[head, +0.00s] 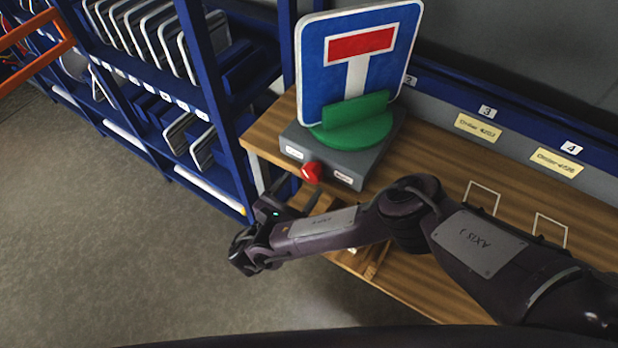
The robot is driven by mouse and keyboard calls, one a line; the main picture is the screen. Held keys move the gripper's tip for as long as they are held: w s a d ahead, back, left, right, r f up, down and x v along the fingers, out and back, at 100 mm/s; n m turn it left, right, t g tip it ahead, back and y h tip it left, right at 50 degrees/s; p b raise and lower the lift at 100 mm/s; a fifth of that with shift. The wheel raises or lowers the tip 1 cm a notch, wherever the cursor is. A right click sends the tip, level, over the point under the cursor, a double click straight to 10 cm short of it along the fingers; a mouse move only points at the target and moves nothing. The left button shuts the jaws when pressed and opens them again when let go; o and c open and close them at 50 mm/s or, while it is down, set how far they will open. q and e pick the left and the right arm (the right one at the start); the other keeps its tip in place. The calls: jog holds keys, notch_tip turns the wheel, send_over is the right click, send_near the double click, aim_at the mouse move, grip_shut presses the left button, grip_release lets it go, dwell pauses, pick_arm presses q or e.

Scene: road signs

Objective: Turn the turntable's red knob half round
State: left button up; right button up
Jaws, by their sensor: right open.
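The red knob (312,172) sits on the front face of the grey turntable base (351,163), between two small white labels. On the base is a green round turntable (352,135) with a green upright holder. A blue sign (347,84) with a white T and red bar stands upright in it, its face toward me. My right gripper (240,250) is at the front left of the bench, below and left of the knob, apart from it. It is open, and I see nothing held in it. My left gripper is not in view.
A blue rack (205,75) of signs stands at the left. The grey floor (90,240) at left is clear.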

aim_at(309, 178)
jog(key=shift+w+d+f+b, duration=0.2)
jog(key=shift+w+d+b, duration=0.25)
jog(key=shift+w+b, duration=0.05)
jog(key=shift+w+d+f+b, duration=0.2)
jog(key=shift+w+d+b, duration=0.2)
jog(key=shift+w+b, duration=0.1)
jog(key=shift+w+d+r, duration=0.35)
jog(key=shift+w+d, duration=0.3)
jog(key=shift+w, duration=0.1)
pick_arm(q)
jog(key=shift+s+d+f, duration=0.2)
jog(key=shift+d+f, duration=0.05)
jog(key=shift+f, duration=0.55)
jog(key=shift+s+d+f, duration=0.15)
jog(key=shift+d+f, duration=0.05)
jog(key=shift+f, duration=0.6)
pick_arm(e)
jog(key=shift+w+d, duration=0.15)
jog(key=shift+w, duration=0.15)
jog(key=shift+c, duration=0.3)
jog(key=c, duration=0.9)
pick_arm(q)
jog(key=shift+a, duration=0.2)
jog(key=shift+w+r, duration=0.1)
